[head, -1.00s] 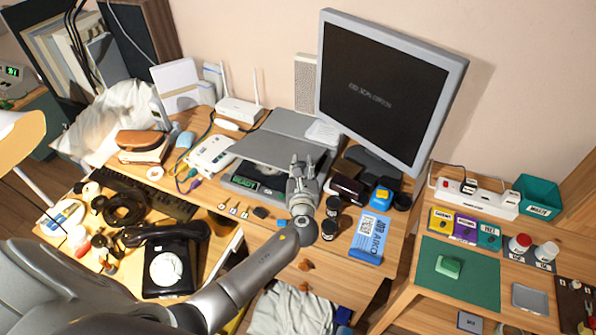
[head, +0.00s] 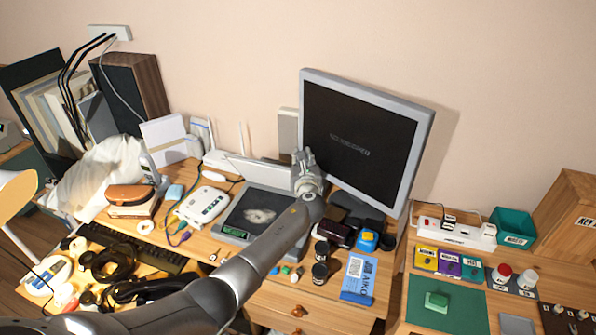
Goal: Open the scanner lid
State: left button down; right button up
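The scanner (head: 232,231) sits on the desk left of the monitor, with a small lit display on its front edge. Its lid (head: 258,172) stands raised at the back, seen nearly edge-on. The dark glass bed (head: 240,208) is exposed, with a pale patch on it. My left gripper (head: 303,158) is at the right end of the raised lid, in front of the monitor's left edge. Its fingers point up and look close together, but their gap is not clear. Contact with the lid cannot be told. My forearm hides the scanner's right front part. My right gripper is not in view.
The monitor (head: 362,140) stands close right of my gripper. A white router (head: 217,160) with antennas is behind left. A white device (head: 203,206) is left of the scanner. Dark jars (head: 321,250) and a blue card (head: 358,279) lie right of my forearm.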

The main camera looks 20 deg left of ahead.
pick_arm(q)
jog(key=shift+d+f, duration=0.25)
jog(key=shift+f, duration=0.4)
jog(key=c, duration=1.4)
grip_release()
jog(key=shift+w+d, duration=0.1)
jog(key=shift+w, duration=0.05)
jog(key=shift+c, duration=0.2)
jog(key=shift+o, duration=0.7)
jog(key=shift+w+f, duration=0.15)
jog(key=shift+w, duration=0.05)
jog(key=shift+r, duration=0.2)
jog(key=v, duration=1.1)
jog(key=shift+s+r, duration=0.2)
jog(key=shift+s, duration=0.2)
